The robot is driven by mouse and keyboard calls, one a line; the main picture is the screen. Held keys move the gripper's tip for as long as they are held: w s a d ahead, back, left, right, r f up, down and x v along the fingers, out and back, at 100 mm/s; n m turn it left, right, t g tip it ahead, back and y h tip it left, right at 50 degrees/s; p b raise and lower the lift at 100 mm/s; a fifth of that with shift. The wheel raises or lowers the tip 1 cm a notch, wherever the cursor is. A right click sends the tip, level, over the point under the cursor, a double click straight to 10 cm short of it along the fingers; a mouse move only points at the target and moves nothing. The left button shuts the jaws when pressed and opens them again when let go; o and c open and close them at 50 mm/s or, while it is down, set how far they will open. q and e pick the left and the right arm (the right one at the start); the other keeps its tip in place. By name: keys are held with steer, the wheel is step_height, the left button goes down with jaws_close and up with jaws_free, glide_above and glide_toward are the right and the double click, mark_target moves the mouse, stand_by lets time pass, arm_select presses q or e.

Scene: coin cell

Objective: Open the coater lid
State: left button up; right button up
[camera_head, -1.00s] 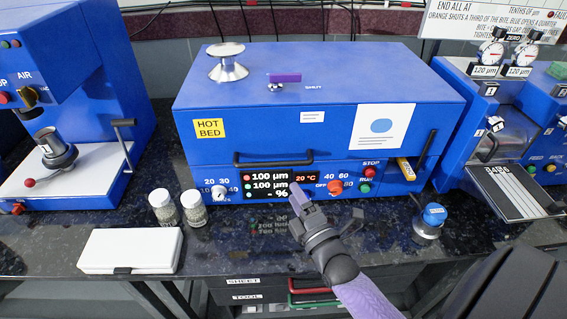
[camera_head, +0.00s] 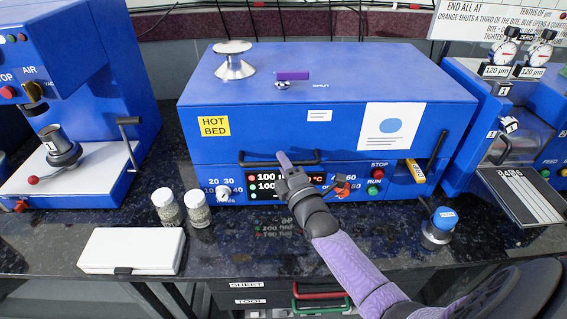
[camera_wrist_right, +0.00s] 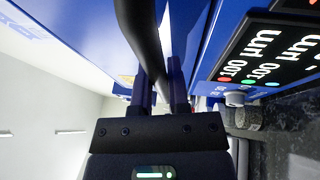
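The coater is the wide blue box (camera_head: 330,75) in the middle of the head view, marked HOT BED. Its lid lies flat and looks closed. A dark bar handle (camera_head: 308,164) runs along the lid's lower front edge. In the right wrist view the dark handle bar (camera_wrist_right: 140,30) runs down towards the space between my two fingers (camera_wrist_right: 160,80). The fingers are apart, with a gap beside the bar. My left gripper is not in view.
Two glass jars (camera_head: 197,208) and a white case (camera_head: 132,250) stand at front left. Blue machines flank the coater.

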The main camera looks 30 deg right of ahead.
jaws_close()
steer(key=shift+f, duration=0.1)
stand_by(0.9)
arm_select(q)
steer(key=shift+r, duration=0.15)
